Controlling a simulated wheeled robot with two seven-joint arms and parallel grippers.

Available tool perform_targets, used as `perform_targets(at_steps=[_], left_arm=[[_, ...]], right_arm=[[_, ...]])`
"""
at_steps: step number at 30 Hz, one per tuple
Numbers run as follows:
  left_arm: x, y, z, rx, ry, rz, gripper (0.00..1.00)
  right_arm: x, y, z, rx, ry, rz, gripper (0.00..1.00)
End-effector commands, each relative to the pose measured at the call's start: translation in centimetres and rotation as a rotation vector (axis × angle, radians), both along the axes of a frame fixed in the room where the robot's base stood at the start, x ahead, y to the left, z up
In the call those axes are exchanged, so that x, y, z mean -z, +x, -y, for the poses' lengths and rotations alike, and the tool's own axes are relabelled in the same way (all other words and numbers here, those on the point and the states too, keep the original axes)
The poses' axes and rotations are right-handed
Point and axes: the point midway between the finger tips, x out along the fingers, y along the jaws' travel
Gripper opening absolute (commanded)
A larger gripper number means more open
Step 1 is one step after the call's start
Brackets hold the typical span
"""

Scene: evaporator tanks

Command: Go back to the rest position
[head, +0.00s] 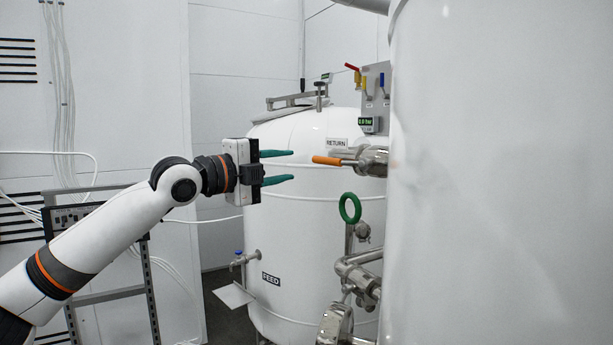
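My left gripper (278,167) is at the end of my white arm, which comes in from the lower left. Its two green fingers are apart, with nothing between them, and point to the right. An orange-handled valve (327,160) on a steel pipe fitting is just right of the fingertips, with a visible gap in the picture. The white tank (290,225), labelled RETURN and FEED, is behind the gripper. My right gripper is not in view.
A large white tank (510,180) fills the right side. A green ring handle (350,208) and steel piping (358,280) stand between the tanks. A panel (376,95) carries red, yellow and blue levers. A dark metal frame (150,290) stands behind my arm.

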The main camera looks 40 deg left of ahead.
Motion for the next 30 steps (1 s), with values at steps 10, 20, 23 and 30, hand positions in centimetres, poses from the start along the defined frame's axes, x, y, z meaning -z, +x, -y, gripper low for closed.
perform_targets(at_steps=[10, 20, 23, 30], left_arm=[[1.1, 0.8, -0.8, -0.011, -0.032, -0.011, 0.35], [15.5, 8.0, -8.4, -0.171, -0.358, -0.142, 0.35], [21.4, 9.4, -10.2, -0.232, -0.450, -0.195, 0.35], [36.4, 10.3, -12.6, -0.379, -0.628, -0.326, 0.35]], right_arm=[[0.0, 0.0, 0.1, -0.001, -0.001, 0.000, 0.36], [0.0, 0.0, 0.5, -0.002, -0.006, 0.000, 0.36], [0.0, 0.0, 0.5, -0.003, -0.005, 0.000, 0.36], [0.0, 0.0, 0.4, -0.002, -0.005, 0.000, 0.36]])
